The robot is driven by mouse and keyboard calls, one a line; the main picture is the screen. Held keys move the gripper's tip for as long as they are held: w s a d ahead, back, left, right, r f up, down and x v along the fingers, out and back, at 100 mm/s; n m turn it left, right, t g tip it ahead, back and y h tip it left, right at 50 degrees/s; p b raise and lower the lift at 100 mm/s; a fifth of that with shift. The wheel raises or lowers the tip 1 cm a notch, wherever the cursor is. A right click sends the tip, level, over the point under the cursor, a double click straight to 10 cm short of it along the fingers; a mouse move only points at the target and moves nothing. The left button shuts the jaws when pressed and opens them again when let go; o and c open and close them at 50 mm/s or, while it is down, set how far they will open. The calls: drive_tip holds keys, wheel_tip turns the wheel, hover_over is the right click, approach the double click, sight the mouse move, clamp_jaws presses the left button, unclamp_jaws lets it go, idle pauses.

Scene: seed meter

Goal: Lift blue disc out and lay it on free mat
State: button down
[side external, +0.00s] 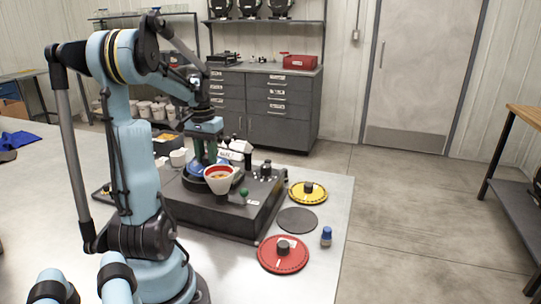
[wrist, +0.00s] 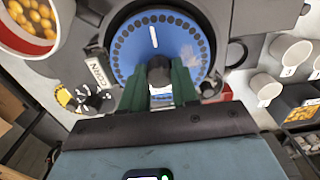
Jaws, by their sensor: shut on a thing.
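The blue disc (wrist: 128,62), with a ring of small holes near its rim and a white mark, sits within the dark round housing of the seed meter (side external: 182,203). Its blue edge also shows in the side view (side external: 196,168), partly hidden by the white-red hopper. My gripper (wrist: 160,82) has its green fingers shut on the disc's dark centre knob. In the side view my gripper (side external: 205,153) is over the meter. I cannot tell whether the disc is raised off its seat. The bare dark round mat (side external: 297,220) lies on the table right of the meter.
A yellow disc (side external: 314,196) lies behind the bare mat and a red disc (side external: 289,260) in front of it. A small blue-topped bottle (side external: 326,236) stands close to the mat. The hopper (side external: 221,180) with yellow seeds stands beside my gripper.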

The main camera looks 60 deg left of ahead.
drive_tip(key=shift+r, duration=0.35)
drive_tip(key=shift+r, duration=1.65)
drive_tip(key=shift+r, duration=0.1)
